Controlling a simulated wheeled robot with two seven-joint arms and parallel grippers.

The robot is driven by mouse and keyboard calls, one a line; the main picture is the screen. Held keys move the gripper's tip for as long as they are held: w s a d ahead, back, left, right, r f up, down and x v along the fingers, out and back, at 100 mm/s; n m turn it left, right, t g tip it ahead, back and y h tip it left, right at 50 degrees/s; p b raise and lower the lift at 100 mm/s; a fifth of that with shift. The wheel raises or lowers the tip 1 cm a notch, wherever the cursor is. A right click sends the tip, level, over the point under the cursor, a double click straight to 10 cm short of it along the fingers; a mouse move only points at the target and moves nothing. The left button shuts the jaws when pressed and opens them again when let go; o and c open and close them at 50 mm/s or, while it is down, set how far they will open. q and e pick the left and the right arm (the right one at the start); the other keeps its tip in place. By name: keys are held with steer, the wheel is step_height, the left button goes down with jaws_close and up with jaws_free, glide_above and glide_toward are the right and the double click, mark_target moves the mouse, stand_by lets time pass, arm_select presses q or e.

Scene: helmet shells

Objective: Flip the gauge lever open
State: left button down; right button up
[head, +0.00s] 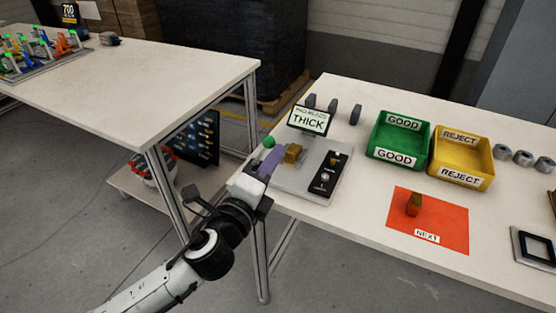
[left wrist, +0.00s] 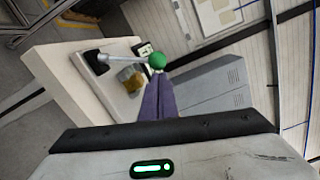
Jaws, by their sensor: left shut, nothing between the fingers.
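The gauge (head: 300,179) is a grey plate on the table with a small screen (head: 308,120) reading THICK. Its lever shows in the left wrist view as a metal rod (left wrist: 122,57) ending in a green ball knob (left wrist: 157,61); the knob also shows in the head view (head: 268,142). A brass-coloured block (head: 292,152) sits on the gauge beside the lever. My left gripper (head: 270,156) has its purple fingers together and empty, tips right by the knob (left wrist: 156,78). I cannot tell whether they touch it. My right gripper is not in view.
A black switch panel (head: 326,176) lies on the gauge's right side. A green GOOD bin (head: 399,137) and a yellow REJECT bin (head: 461,155) stand farther right. An orange mat (head: 427,220) holds a small brownish part (head: 413,204). Another table (head: 150,75) stands left, across a gap.

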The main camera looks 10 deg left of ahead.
arm_select(q)
steer(key=shift+r, duration=0.1)
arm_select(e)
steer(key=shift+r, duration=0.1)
